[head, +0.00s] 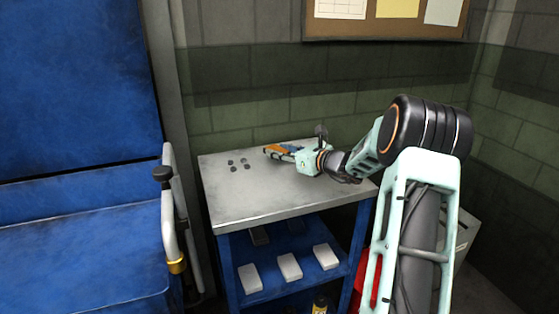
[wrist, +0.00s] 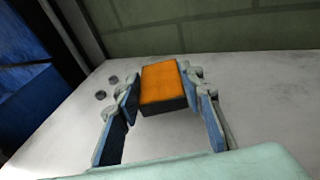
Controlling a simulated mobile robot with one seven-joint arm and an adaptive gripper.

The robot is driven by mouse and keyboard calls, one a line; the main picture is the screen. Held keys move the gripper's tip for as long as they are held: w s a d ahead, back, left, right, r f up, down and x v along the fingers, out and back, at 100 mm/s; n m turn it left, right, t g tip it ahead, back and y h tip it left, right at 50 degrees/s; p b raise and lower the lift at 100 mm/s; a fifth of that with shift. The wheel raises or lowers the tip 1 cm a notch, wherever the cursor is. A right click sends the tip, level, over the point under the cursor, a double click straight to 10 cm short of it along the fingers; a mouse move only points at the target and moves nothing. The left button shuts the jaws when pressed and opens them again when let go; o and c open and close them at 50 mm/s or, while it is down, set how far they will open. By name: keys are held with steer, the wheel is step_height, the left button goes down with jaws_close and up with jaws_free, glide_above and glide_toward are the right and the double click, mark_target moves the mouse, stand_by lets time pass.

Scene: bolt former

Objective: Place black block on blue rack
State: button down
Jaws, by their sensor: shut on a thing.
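A block (wrist: 162,84) with an orange top and black sides is between my fingers in the wrist view. Its orange face also shows small in the head view (head: 271,149). My gripper (wrist: 160,92) is shut on it, with a blue-padded finger on each side. In the head view my gripper (head: 279,151) is low over the back part of the grey top. I cannot tell whether the block touches the top. The blue rack (head: 226,262) has this worn grey top (head: 262,197) and a blue lower shelf. No other black block shows.
Several white blocks (head: 290,266) stand on the lower shelf. A large blue machine (head: 85,230) with a rail is at left, a brick wall behind. The top's front is clear.

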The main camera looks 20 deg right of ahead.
mark_target(279, 167)
steer(key=shift+a+f, duration=0.15)
steer(key=shift+f, duration=1)
steer(key=shift+f+b, duration=0.4)
steer(key=shift+b, duration=0.2)
steer(key=shift+f, duration=0.2)
